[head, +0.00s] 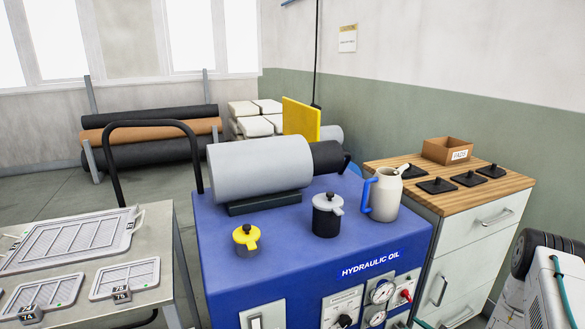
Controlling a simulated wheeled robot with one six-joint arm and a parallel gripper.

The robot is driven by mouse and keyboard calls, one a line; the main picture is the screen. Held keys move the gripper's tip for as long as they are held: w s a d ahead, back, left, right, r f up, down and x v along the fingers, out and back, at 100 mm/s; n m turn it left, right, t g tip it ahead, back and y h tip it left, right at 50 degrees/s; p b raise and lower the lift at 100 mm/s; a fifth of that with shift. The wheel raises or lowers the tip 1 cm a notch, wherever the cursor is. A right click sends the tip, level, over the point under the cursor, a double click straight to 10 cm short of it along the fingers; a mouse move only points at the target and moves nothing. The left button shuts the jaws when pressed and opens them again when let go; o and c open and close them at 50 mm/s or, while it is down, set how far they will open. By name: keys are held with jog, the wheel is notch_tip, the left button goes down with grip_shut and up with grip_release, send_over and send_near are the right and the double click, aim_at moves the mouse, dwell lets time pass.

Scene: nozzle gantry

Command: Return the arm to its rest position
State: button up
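My gripper is not in this head view, so its fingers and what they may hold cannot be seen. No grasped object shows anywhere in the picture.
A blue hydraulic oil unit (330,258) stands in the middle, bearing a grey motor (262,167), yellow cap (246,238), black-and-grey cap (327,216) and blue-handled jug (384,197). A grey table (120,297) with panels is left; a wood-topped cabinet (475,245) with a cardboard box (447,151) is right.

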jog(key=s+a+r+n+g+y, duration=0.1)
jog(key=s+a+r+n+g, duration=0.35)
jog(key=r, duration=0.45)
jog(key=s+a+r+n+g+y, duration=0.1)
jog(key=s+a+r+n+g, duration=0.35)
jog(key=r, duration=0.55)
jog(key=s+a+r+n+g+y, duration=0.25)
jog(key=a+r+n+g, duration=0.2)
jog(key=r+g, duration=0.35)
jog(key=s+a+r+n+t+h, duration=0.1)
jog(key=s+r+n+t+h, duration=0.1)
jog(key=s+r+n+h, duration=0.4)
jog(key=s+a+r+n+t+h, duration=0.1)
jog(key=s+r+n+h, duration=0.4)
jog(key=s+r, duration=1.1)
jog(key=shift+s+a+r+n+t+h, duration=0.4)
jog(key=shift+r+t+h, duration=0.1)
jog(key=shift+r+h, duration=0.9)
